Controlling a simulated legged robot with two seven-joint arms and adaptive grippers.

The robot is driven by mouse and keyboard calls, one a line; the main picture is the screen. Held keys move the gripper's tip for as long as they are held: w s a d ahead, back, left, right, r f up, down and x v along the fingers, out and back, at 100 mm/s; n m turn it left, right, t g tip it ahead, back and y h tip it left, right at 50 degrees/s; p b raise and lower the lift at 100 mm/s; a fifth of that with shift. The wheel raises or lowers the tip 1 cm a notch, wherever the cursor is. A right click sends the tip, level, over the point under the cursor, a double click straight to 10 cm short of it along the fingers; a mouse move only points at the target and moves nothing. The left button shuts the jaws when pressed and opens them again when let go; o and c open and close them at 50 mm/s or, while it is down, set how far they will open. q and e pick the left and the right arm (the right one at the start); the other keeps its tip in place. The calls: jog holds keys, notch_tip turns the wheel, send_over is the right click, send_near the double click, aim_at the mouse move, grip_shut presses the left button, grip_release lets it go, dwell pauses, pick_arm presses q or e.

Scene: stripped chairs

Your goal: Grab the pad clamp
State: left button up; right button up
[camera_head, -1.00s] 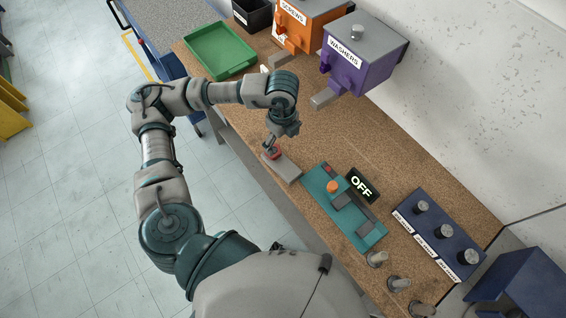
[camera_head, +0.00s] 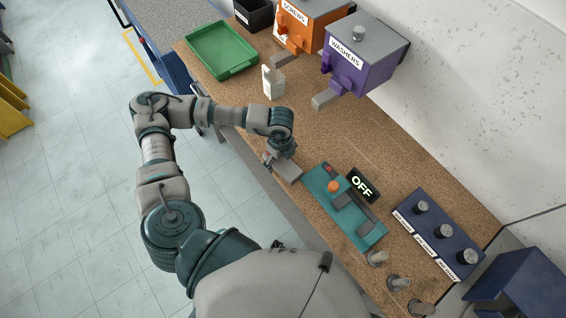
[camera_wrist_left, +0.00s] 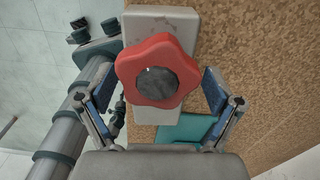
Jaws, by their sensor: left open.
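The pad clamp shows in the left wrist view as a red star-shaped knob (camera_wrist_left: 133,72) with a dark round centre on a pale grey block (camera_wrist_left: 180,20). In the head view, the grey block (camera_head: 290,172) lies at the bench's near edge, and the knob is hidden by my gripper. My left gripper (camera_head: 272,159) is low over the block. In the left wrist view, its open fingers (camera_wrist_left: 158,88) stand on both sides of the knob, with a gap visible at the right. My right gripper is not in view.
A teal panel (camera_head: 318,182) with an orange button lies just right of the block, beside a sign reading OFF (camera_head: 362,185). A white bottle (camera_head: 267,85), a green tray (camera_head: 222,50) and purple washers dispenser (camera_head: 375,60) stand farther back.

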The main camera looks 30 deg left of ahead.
pick_arm(q)
jog(key=shift+a, duration=0.15)
jog(key=c, duration=1.5)
